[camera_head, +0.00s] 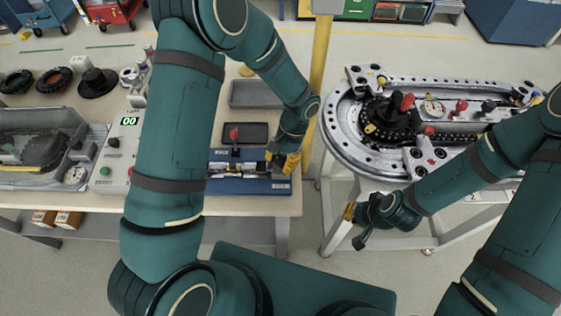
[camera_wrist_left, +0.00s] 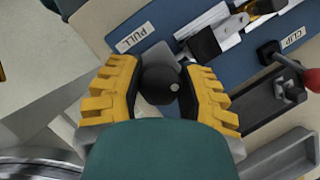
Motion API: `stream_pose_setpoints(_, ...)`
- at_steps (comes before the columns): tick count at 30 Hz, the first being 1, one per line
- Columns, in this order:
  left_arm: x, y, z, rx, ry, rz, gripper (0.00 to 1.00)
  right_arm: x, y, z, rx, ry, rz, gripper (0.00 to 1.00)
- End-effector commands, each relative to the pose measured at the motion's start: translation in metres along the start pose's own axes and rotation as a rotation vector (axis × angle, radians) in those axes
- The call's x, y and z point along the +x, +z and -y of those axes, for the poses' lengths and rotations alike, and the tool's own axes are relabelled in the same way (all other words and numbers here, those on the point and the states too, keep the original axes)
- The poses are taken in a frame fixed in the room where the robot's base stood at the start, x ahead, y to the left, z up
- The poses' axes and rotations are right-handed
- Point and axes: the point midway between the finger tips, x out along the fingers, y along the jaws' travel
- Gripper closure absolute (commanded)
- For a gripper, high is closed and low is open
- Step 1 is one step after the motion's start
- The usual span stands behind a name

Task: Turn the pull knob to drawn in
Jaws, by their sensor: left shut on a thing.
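The pull knob (camera_wrist_left: 160,84) is a black ball-shaped knob beside a white PULL label (camera_wrist_left: 134,37) on a blue fixture (camera_head: 262,186). My left gripper (camera_head: 284,162) is at the right end of this fixture in the head view. In the left wrist view its yellow fingers (camera_wrist_left: 160,92) stand on both sides of the knob and are shut on it. In the head view the knob is hidden by the gripper. How far the knob stands out is hard to tell. My right gripper (camera_head: 353,222) hangs beside the ring track's stand, apart from the fixture; its finger opening is unclear.
A red-knobbed lever (camera_head: 234,133) stands behind the fixture, near a CLIP label (camera_wrist_left: 293,38). A grey tray (camera_head: 257,93) lies farther back. A yellow post (camera_head: 319,75) rises just right of the bench. The ring track (camera_head: 340,140) stands at the right.

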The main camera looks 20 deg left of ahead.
Motion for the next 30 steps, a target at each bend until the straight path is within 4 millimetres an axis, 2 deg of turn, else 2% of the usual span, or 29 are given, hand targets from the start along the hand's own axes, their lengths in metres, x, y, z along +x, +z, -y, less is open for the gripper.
stream_pose_setpoints(18, 0.003, 0.000, 0.000, 0.531, -0.218, 0.003, 0.97, 0.017, 0.005, -0.006, -0.003, 0.001, 0.008, 1.00)
stream_pose_setpoints(30, 0.002, 0.000, 0.001, 0.759, -0.312, 0.004, 0.97, 0.024, 0.009, -0.009, -0.005, 0.000, 0.016, 1.00)
